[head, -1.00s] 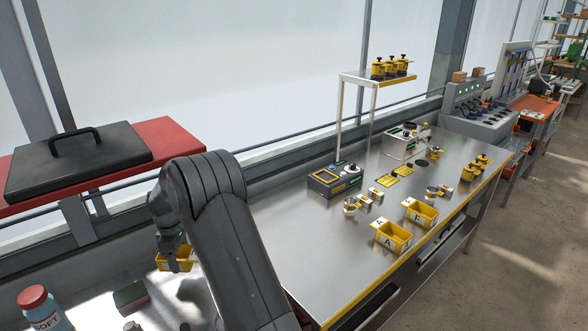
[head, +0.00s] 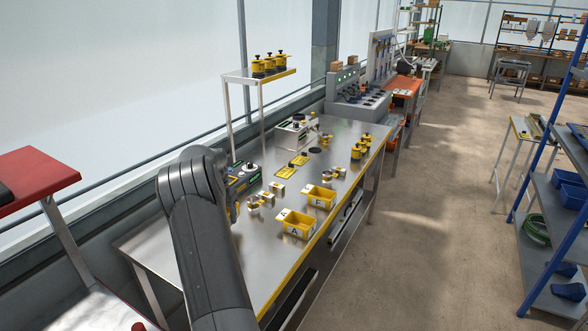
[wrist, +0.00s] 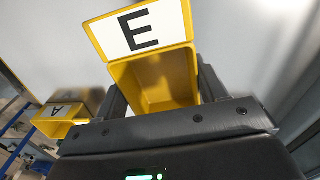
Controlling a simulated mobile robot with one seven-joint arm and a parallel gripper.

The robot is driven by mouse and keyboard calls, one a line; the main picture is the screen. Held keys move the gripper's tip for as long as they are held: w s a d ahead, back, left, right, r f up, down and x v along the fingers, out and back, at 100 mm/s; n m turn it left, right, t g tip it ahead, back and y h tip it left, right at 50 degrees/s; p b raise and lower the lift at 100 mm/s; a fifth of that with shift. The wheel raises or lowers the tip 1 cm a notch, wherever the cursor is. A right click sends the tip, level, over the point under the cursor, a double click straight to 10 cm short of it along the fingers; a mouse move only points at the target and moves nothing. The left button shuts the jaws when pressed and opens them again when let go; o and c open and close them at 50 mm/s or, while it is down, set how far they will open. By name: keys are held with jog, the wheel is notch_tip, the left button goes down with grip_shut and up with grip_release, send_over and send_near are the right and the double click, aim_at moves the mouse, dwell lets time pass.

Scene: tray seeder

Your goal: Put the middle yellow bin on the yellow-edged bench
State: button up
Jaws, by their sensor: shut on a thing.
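A yellow bin with a white E label (wrist: 143,28) is held between the fingers of my gripper (wrist: 162,90), seen in the wrist view. In the head view my arm hides this bin and most of the gripper. The yellow-edged bench (head: 262,252) has a steel top and stands in front of me, with my arm across its left part. Yellow bin A (head: 297,226) and yellow bin F (head: 320,198) stand near its yellow front edge. Bin A also shows at the lower left of the wrist view (wrist: 75,114).
A blue-grey device (head: 243,180), small metal parts and yellow plates (head: 285,172) lie farther back on the bench. A raised shelf (head: 258,76) holds yellow-black pots. The steel top nearer than bin A is clear. A blue-posted rack (head: 548,212) stands at right.

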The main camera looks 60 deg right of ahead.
jog(key=s+d+r+m, duration=0.3)
jog(key=s+d+m, duration=0.7)
jog(key=s+d, duration=0.3)
jog(key=s+d+r+m, duration=0.3)
jog(key=s+d+m, duration=0.7)
jog(key=s, duration=0.6)
jog(key=w+f, duration=0.2)
jog(key=w, duration=0.2)
jog(key=w+f, duration=0.2)
jog(key=w, duration=0.1)
jog(key=w+f, duration=0.2)
jog(key=w, duration=0.2)
jog(key=shift+w+d+f, duration=0.3)
jog(key=shift+f, duration=2.05)
jog(key=shift+f, duration=0.15)
jog(key=o, duration=0.8)
jog(key=shift+c, duration=0.2)
